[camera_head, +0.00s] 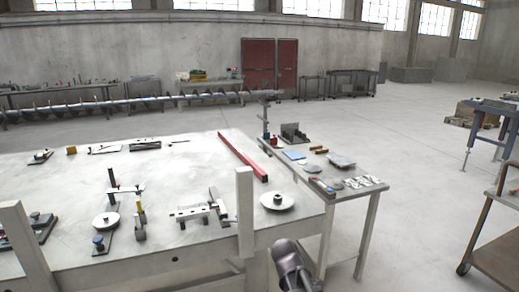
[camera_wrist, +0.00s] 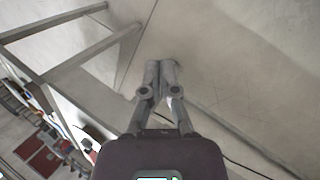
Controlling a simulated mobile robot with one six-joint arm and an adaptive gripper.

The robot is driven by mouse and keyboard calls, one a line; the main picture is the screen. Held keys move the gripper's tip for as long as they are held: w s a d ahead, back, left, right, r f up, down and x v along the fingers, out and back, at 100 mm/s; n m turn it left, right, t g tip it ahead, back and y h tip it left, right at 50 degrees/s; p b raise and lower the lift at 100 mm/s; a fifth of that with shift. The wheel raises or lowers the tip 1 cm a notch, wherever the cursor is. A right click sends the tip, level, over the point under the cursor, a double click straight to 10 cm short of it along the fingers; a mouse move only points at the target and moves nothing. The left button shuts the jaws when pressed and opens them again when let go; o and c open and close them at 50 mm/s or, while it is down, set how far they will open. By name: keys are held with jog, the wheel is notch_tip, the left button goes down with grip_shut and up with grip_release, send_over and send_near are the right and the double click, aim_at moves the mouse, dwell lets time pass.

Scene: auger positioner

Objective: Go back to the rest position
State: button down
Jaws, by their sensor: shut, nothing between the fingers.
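My gripper (camera_wrist: 162,68) shows in the wrist view with its two grey fingers together and nothing between them. Bare grey floor and table legs lie beyond it. In the head view, a dark rounded part of my arm (camera_head: 290,264) shows at the bottom, just in front of the big table's right corner and left of the small table's leg. The fingertips cannot be made out there.
A large grey table (camera_head: 160,180) with upright posts (camera_head: 245,212) holds a red bar (camera_head: 243,157) and several fixtures. A smaller side table (camera_head: 352,196) holds small parts. A rusty cart (camera_head: 500,255) stands at right. Open floor (camera_head: 425,180) lies between.

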jog(key=shift+s+d+f+m+g+y+b, duration=1.45)
jog(key=shift+s+f+m+y+b, duration=0.85)
jog(key=shift+s+f+m+b, duration=3.4)
notch_tip(320, 180, up, 21)
jog(key=w+n+p, duration=0.1)
jog(key=n+p, duration=0.1)
jog(key=p, duration=2.2)
jog(key=shift+w, duration=0.15)
